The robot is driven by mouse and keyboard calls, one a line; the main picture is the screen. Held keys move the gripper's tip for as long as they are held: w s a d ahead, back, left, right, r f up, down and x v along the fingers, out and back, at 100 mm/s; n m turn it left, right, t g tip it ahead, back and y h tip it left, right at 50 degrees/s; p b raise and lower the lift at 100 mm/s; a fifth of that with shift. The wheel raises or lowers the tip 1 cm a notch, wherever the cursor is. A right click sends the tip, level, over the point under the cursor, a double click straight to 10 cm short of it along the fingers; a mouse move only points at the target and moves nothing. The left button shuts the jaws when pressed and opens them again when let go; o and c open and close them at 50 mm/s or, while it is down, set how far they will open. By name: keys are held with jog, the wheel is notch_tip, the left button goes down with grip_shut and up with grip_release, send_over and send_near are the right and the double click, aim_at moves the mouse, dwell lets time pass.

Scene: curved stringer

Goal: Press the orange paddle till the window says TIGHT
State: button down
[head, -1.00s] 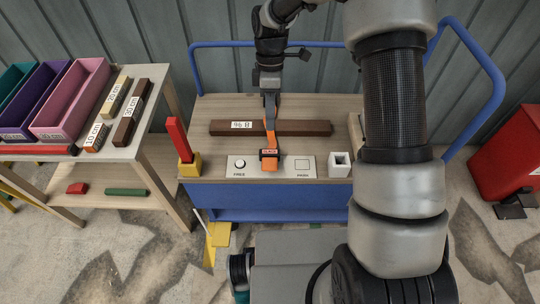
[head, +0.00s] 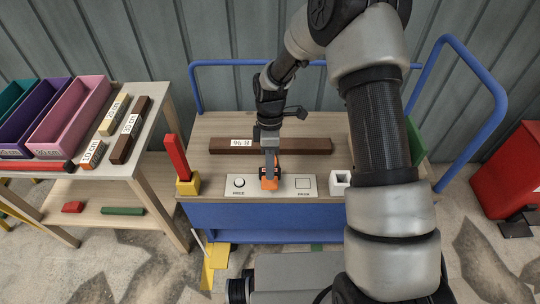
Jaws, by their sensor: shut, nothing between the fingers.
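The orange paddle (head: 268,184) sits at the front of the trolley deck, between the two halves of a pale panel (head: 239,191). My gripper (head: 269,176) is shut and points down over the paddle, its tips at or just above it; I cannot tell whether they touch. The dark buckle is mostly hidden behind the fingers, and its window cannot be read. A dark brown beam (head: 305,146) with a white label lies across the deck behind. The orange strap over the beam is hidden by my gripper.
A red post in a yellow block (head: 187,184) stands left of the panel, and a white square holder (head: 340,183) right of it. Blue rails (head: 199,95) edge the trolley. A side table (head: 155,116) with bins and labelled blocks is at left; a red bin (head: 515,165) at right.

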aim_at(270, 183)
jog(key=shift+x, duration=1.45)
